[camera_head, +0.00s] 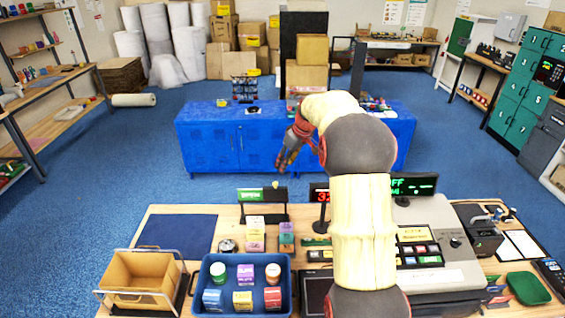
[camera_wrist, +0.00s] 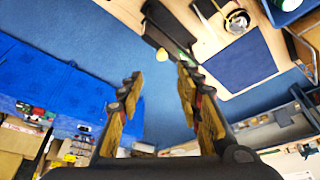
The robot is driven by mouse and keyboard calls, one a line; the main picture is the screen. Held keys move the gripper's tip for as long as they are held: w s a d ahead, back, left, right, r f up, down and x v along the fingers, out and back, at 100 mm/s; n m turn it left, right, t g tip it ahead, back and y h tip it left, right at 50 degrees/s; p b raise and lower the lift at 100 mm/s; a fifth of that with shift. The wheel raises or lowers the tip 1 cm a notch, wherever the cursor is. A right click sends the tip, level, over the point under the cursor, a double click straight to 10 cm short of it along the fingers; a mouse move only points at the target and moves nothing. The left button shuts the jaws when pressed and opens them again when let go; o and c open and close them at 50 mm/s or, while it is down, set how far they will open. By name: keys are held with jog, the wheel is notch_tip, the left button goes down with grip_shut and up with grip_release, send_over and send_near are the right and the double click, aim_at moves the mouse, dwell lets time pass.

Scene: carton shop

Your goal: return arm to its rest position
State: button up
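My gripper (camera_head: 290,150) is raised over the blue floor between the wooden counter (camera_head: 170,220) and the blue cabinet (camera_head: 210,148). My arm comes up from the lower right of the head view and bends over toward the left. In the wrist view my gripper (camera_wrist: 160,95) shows two fingers spread well apart.
A blue tray (camera_head: 205,270) with several small boxes and white-lidded jars stands on the counter. A carton in a wire frame (camera_head: 140,280) is left of it. A dark sign stand (camera_head: 262,212), displays and a register (camera_head: 445,240) stand nearby. Open floor lies left.

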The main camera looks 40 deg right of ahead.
dwell(0.3)
jog(key=s+a+f+m+g, duration=0.2)
jog(key=s+f+m, duration=0.2)
jog(key=s+f, duration=0.15)
jog(key=s+a+n+t+b, duration=0.1)
jog(key=s+a+t+b, duration=0.2)
jog(key=s+a+b, duration=1)
jog(key=s+a, duration=1.8)
jog(key=s, duration=0.2)
jog(key=shift+s+n+h+b, duration=0.25)
jog(key=shift+n+h+b, duration=0.15)
jog(key=shift+d+r, duration=0.1)
jog(key=shift+c, duration=0.6)
